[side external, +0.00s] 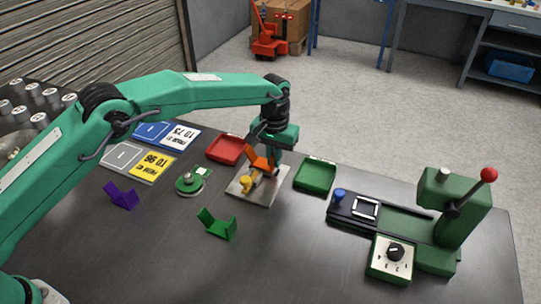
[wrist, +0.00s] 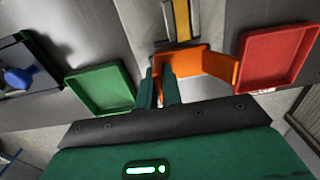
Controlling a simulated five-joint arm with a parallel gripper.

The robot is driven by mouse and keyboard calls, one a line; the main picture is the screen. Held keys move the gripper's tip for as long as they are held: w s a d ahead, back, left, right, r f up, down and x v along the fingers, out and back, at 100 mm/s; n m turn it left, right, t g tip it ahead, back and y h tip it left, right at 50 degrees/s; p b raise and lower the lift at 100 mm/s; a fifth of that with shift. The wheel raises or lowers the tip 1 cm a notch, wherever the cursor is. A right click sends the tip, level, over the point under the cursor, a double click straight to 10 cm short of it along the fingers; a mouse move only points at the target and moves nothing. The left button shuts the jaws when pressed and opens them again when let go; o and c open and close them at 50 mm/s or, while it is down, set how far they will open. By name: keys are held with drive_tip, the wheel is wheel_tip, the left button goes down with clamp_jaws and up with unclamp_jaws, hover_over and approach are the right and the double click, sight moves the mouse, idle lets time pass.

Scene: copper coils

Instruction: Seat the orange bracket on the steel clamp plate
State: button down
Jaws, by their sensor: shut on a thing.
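The orange bracket (side external: 258,163) is held in my gripper (side external: 270,152), over the steel clamp plate (side external: 268,197). In the wrist view the bracket (wrist: 190,62) shows one flange between my gripper's fingers (wrist: 160,88) and another flange reaching right. The plate carries a yellow clamp (side external: 246,182), which also shows beyond the bracket in the wrist view (wrist: 182,18). The bracket is at or just above the plate; I cannot tell whether they touch, because the gripper and clamp hide the underside.
A red tray (side external: 225,149) stands behind left of the plate and a green tray (side external: 316,175) to its right. A green bracket (side external: 217,224) and a purple bracket (side external: 122,196) lie on the table. A green press (side external: 445,215) stands at the right.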

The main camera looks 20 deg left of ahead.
drive_tip(key=shift+f, duration=0.7)
idle(2.2)
drive_tip(key=c, duration=1.5)
unclamp_jaws()
drive_tip(key=shift+r, duration=0.15)
drive_tip(key=shift+r, duration=3.8)
